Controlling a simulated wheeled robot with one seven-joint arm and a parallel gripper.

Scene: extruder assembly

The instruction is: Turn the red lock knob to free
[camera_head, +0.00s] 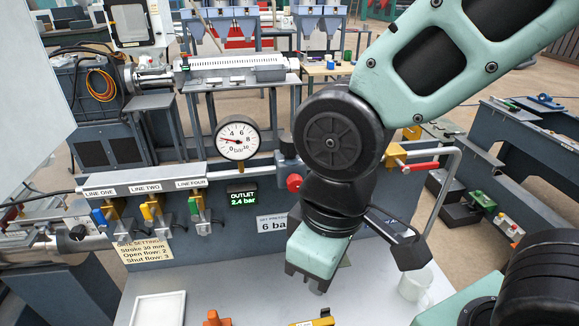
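A round red knob (294,183) sticks out from the front of the blue-grey panel, below a dark regulator body (291,150). I take it to be the lock knob; no marking of its position is readable. My gripper (316,287) hangs pointing down over the light table, in front of and below the knob, to its right and apart from it. The wrist and arm come close beside the knob in the picture and cover the panel to its right. The fingers are small and partly hidden, so I cannot see whether they are open.
A pressure gauge (238,140) and an outlet display (242,198) reading 2.4 bar are left of the knob. Line valves (153,213) are further left. A red lever (421,167) is at right. A white tray (158,309), orange part (214,319) and white mug (415,288) stand on the table.

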